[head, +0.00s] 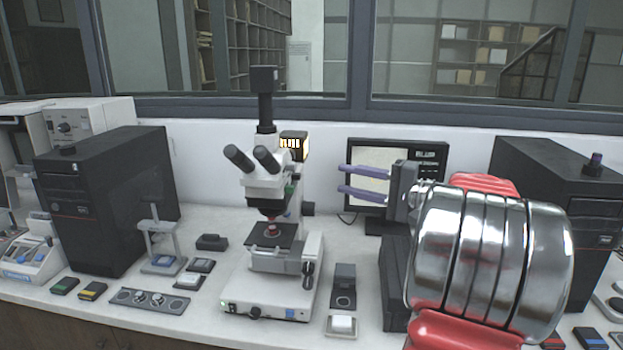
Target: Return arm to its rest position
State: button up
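My gripper (342,179) is at the right of the middle in the head view, with its two purple fingers pointing left. The fingers are parallel and apart, so it is open. Only the pale screen behind shows between them, and nothing is held. The gripper is raised above the bench, in front of the monitor in the picture. My red and silver arm reaches in from the right and hides part of the bench and the equipment behind it.
A white microscope (270,180) stands mid-bench, left of my gripper. The monitor (425,153) is behind the gripper. Black box units stand at left (100,205) and right (545,170). A small grey press-like stand (157,240) and several small blocks lie on the white bench (205,220).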

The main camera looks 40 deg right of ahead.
notch_tip(320, 180, down, 11)
jog(key=s+a+m+g+h, duration=0.1)
jog(key=s+a+m+g, duration=0.1)
jog(key=g, duration=0.2)
jog(key=s+a+f+n+g+h, duration=0.1)
jog(key=s+a+f+n+g, duration=0.15)
jog(key=a+f+g, duration=0.6)
jog(key=s+a+n+h, duration=0.1)
jog(key=s+a+n, duration=0.3)
jog(key=a, duration=0.5)
jog(key=s+a+r+n+h, duration=0.1)
jog(key=s+a+n, duration=0.2)
jog(key=a, duration=0.7)
jog(key=s+a+n+t+h, duration=0.1)
jog(key=s+a+n, duration=0.3)
jog(key=a, duration=0.6)
jog(key=shift+s+r+n+h, duration=0.25)
jog(key=shift+n+h, duration=0.35)
jog(key=shift+n, duration=0.65)
